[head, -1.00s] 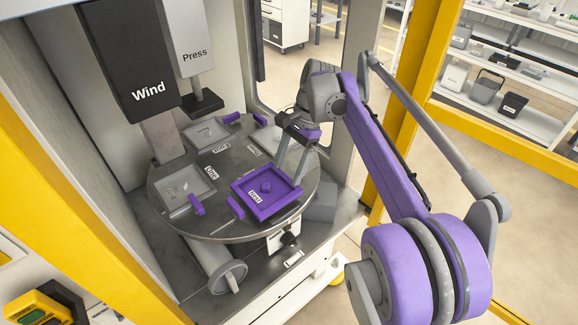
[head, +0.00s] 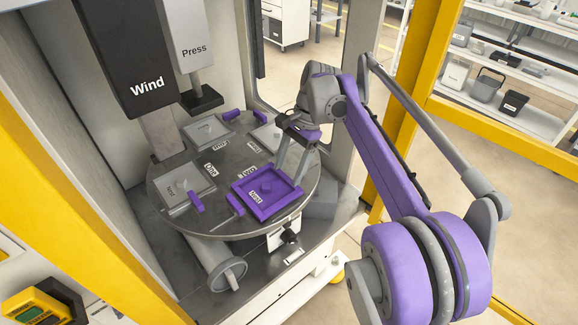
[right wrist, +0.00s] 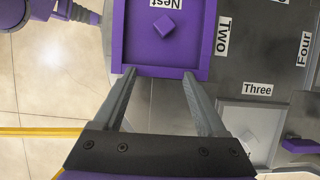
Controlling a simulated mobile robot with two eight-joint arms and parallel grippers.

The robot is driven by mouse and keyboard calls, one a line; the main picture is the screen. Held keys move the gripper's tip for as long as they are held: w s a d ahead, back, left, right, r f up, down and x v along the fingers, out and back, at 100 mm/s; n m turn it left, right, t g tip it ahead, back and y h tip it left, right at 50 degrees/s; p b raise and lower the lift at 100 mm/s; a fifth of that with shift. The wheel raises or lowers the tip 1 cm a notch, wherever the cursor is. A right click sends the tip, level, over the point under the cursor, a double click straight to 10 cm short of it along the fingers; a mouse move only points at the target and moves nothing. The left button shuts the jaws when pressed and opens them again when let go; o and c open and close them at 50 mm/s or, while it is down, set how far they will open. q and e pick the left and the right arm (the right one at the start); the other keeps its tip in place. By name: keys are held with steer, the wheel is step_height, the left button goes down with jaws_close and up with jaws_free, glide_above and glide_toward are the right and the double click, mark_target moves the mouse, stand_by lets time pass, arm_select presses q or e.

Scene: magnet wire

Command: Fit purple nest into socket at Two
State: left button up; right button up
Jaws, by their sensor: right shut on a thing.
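The purple nest (head: 283,205), a square tray with a small raised block and a "Nest" label, is over the front of the round grey turntable, beside the "Two" label (head: 248,173). The nest fills the top of the right wrist view (right wrist: 160,50). My right gripper (head: 290,172) is shut on the nest at its right side; in the wrist view its two fingertips (right wrist: 158,75) meet the nest's near edge. The socket at Two is hidden under the nest; I cannot tell whether the nest is seated. My left gripper is not in view.
A grey plate (head: 185,190) lies near the "One" label, with another (head: 207,132) behind. Small purple blocks (head: 196,202) sit on the turntable. The black Wind column (head: 145,60) and grey Press column (head: 195,45) hang over the back. A yellow frame post (head: 415,75) stands right.

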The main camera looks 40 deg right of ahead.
steer(key=shift+f, duration=0.2)
steer(key=o, duration=1.4)
steer(key=shift+o, duration=0.2)
steer(key=shift+p+v, duration=1.8)
steer(key=shift+v, duration=0.7)
steer(key=p+v, duration=0.1)
steer(key=v, duration=0.9)
steer(key=shift+r, duration=0.4)
steer(key=shift+d+f, duration=0.1)
